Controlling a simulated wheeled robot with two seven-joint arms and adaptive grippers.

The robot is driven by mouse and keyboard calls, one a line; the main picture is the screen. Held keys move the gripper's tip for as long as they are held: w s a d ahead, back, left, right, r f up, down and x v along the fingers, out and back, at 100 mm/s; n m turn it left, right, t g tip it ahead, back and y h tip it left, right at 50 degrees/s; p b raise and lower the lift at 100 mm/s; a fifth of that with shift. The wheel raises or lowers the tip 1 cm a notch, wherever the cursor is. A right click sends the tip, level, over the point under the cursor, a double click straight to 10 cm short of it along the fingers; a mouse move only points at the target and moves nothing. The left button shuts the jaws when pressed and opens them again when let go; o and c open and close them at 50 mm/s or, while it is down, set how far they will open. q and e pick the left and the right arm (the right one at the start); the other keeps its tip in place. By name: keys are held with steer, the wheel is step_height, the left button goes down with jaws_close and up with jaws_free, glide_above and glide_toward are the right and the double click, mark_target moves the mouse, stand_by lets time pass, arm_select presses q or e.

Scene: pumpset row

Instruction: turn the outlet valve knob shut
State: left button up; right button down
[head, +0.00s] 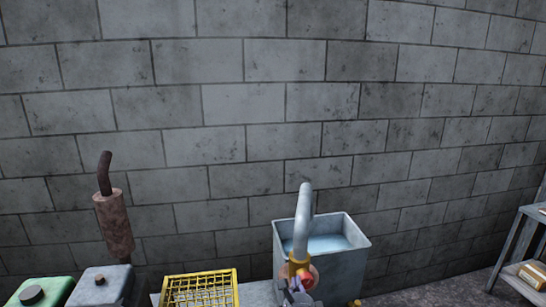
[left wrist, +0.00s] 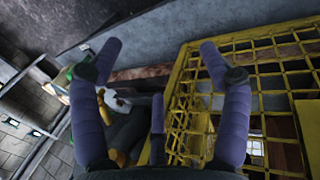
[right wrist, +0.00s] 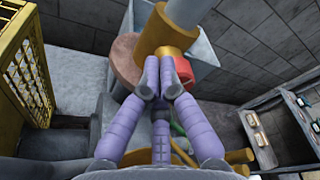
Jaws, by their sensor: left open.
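The outlet valve is a brass-yellow body (head: 299,268) at the foot of a grey bent pipe (head: 303,215). Its red knob (head: 307,280) shows on the right side of the valve, and also in the right wrist view (right wrist: 184,72). My right gripper (right wrist: 160,62) has its purple fingertips drawn close together just left of the red knob, in front of the brass body. Nothing shows between the fingertips; I cannot tell whether they touch the knob. My left gripper (left wrist: 160,60) is open and empty, beside the yellow mesh guard (left wrist: 262,60), away from the valve.
A grey tank (head: 350,265) with water stands behind the valve. The yellow mesh guard (head: 200,290) is left of it in the head view. A brown rusty exhaust (head: 114,225) and a green container (head: 42,292) are farther left. A shelf (head: 530,255) stands at far right.

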steer(key=shift+a+f+b, duration=0.25)
steer(key=shift+f+b, duration=0.45)
steer(key=shift+b, duration=1.3)
steer(key=shift+s+f+b, duration=0.2)
steer(key=shift+s+b, duration=0.15)
steer(key=shift+b, duration=0.65)
steer(key=shift+s+a, duration=0.1)
steer(key=shift+a, duration=0.2)
steer(key=shift+s+r, duration=0.1)
steer(key=shift+s+d+b, duration=0.2)
steer(key=shift+s, duration=0.8)
steer(key=shift+s+d+b, duration=0.2)
steer(key=shift+s+b, duration=0.05)
steer(key=shift+s, duration=0.75)
steer(key=shift+s+d+b, duration=0.2)
steer(key=shift+s, duration=0.8)
steer(key=shift+r, duration=0.15)
